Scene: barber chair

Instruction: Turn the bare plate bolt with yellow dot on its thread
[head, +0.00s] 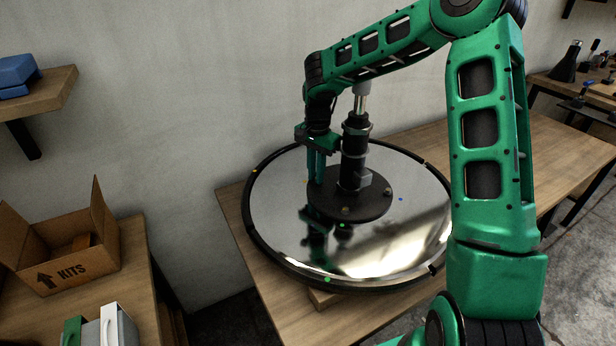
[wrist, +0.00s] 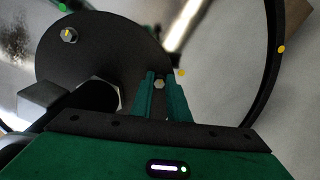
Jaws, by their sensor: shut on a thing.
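The dark round plate (head: 368,207) sits at the middle of the shiny disc, with the black column (head: 355,150) rising from it. My gripper (head: 317,180) points down at the plate's left edge; its green fingers also show in the wrist view (wrist: 160,90). They are shut on a small hex plate bolt (wrist: 159,84) at the plate's edge. A yellow dot (wrist: 182,72) lies on the disc just beside this bolt. The fingers hide the bolt in the head view. Another plate bolt (wrist: 69,35) stands apart, near a green dot (wrist: 62,7).
The shiny disc (head: 280,220) has a black rim and lies on a wooden table (head: 570,150). A blue dot (head: 401,199) marks the disc's right side. The column stands close to my gripper's right. A cardboard box (head: 65,245) is on a left table.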

